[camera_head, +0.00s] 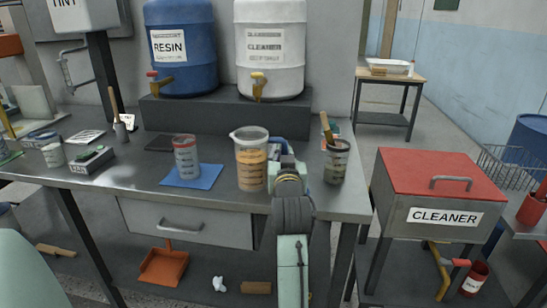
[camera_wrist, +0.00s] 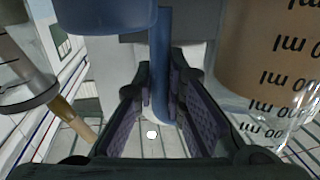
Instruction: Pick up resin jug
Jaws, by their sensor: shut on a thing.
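The resin jug (camera_head: 250,165) is clear with amber contents and stands upright near the bench's front edge. I cannot tell whether its base touches the bench. In the wrist view its marked side (camera_wrist: 265,70) shows close on the right, lettering upside down. My gripper (camera_head: 283,160) is at the jug's right side, partly hidden behind my arm. In the wrist view its jaws (camera_wrist: 158,105) are shut around a blue upright bar (camera_wrist: 160,60), seemingly the jug's handle. Where the bar joins the jug is hidden.
A tin (camera_head: 186,158) stands on a blue mat (camera_head: 206,178) left of the jug. A cup with a brush (camera_head: 337,162) stands close right of my gripper. The resin drum (camera_head: 182,45) and cleaner drum (camera_head: 270,45) stand behind on a dark plinth. A red-lidded cleaner box (camera_head: 425,213) is at right.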

